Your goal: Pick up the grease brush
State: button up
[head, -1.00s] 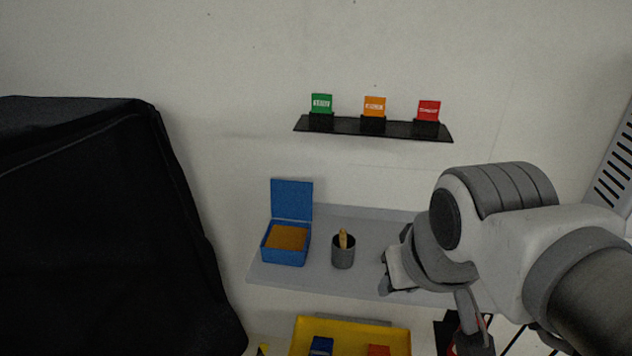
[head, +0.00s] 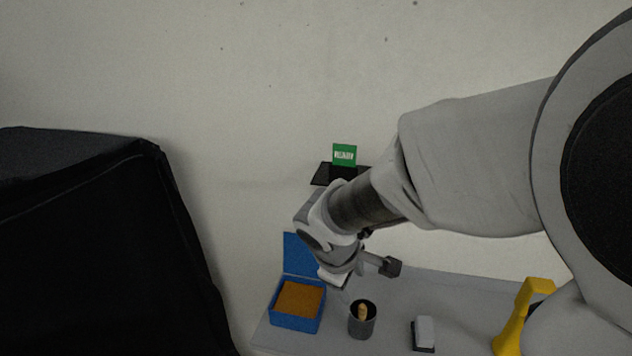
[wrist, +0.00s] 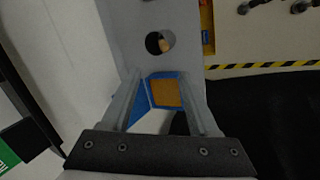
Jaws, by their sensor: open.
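The grease brush (head: 362,311) stands in a dark grey cup (head: 361,328) on the grey shelf; only the top of its tan handle shows. In the wrist view the brush (wrist: 165,46) and cup (wrist: 154,36) appear beyond my fingertips. My gripper (head: 343,284) is above the shelf, up and slightly left of the cup in the head view, close to the blue box. In the wrist view my gripper (wrist: 160,80) is open, with its fingers apart and nothing held between them. The brush's lower end is hidden inside the cup.
An open blue box (head: 296,324) with orange-brown contents stands left of the cup. A white-topped block (head: 424,334) and a yellow object (head: 518,322) are to the right. A green sign (head: 344,155) sits on a small black ledge. A black-covered cart (head: 90,240) fills the left.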

jog(key=b, duration=0.2)
send_over(362, 317)
jog(key=a, duration=0.1)
jog(key=f, duration=1)
jog(key=shift+s+a+f, duration=0.15)
jog(key=shift+s+f, duration=0.25)
jog(key=x, duration=0.4)
jog(key=shift+s+f+b, duration=0.15)
jog(key=shift+s+b, duration=0.2)
jog(key=shift+b, duration=0.05)
jog(key=shift+w+f, duration=0.25)
jog(key=shift+f, duration=0.2)
grip_shut()
